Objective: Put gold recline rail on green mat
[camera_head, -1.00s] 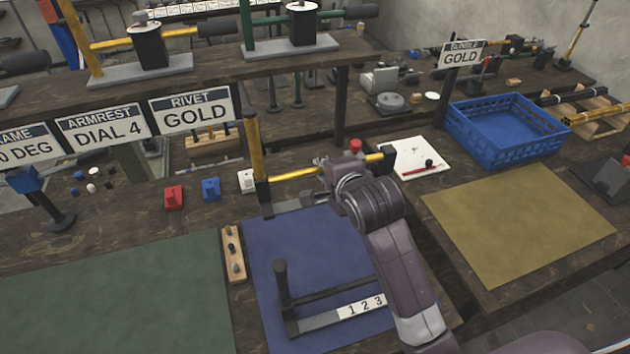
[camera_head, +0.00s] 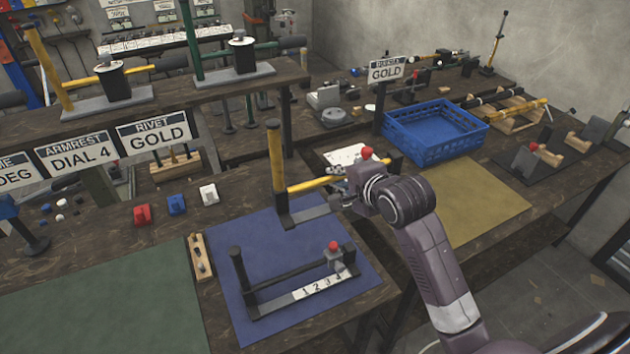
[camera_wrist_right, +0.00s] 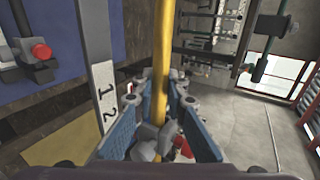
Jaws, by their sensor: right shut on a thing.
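The gold recline rail (camera_head: 315,184) is a yellow bar joined to a yellow upright, with a grey base below. My right gripper (camera_head: 350,185) is shut on the bar near its right end. The upright stands over the back edge of the blue mat (camera_head: 235,275); I cannot tell how high the base is above it. In the right wrist view the yellow bar (camera_wrist_right: 160,85) runs between the blue fingers, beside the grey base marked with numbers (camera_wrist_right: 100,70). The green mat (camera_head: 110,300) lies at the front left and is empty. My left gripper is out of view.
A black rail unit with a red knob (camera_head: 290,285) stands on the blue mat. A wooden strip (camera_head: 199,257) lies between the mats. Red (camera_head: 143,214), blue (camera_head: 177,205) and white (camera_head: 209,194) blocks stand behind. The blue crate (camera_head: 435,130) and empty gold mat (camera_head: 480,200) are right.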

